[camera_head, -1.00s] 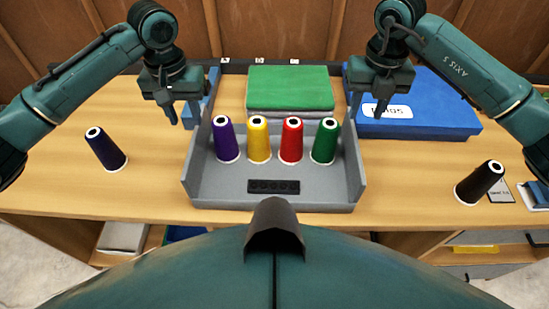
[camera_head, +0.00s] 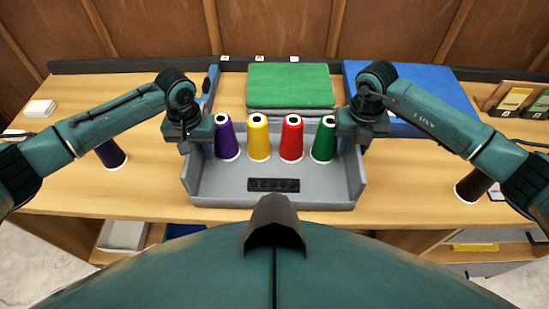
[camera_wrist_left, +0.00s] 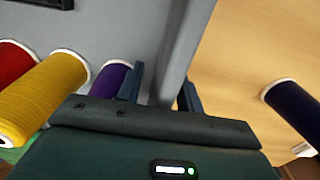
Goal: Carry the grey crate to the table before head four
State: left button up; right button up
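The grey crate (camera_head: 222,186) stands on the wooden table and holds purple (camera_head: 227,140), yellow (camera_head: 259,138), red (camera_head: 291,138) and green (camera_head: 323,140) thread cones in a row. My left gripper (camera_head: 195,147) is over the crate's left wall. In the left wrist view its fingers (camera_wrist_left: 160,92) are apart, one on each side of the crate wall (camera_wrist_left: 180,55), with a gap showing on the inner side. My right gripper (camera_head: 357,143) is low at the crate's right wall, beside the green cone. Its fingertips are hidden in the head view.
A green stack (camera_head: 290,86) lies behind the crate and a blue box (camera_head: 420,85) behind my right arm. A dark blue cone (camera_head: 111,154) stands left of the crate and a dark cone (camera_head: 473,186) right of it. Bare tabletop (camera_head: 410,185) lies right of the crate.

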pick_arm(q)
grip_shut()
pick_arm(e)
grip_shut()
pick_arm(q)
jog(key=shift+w+r, duration=0.1)
pick_arm(e)
jog(key=shift+r, duration=0.1)
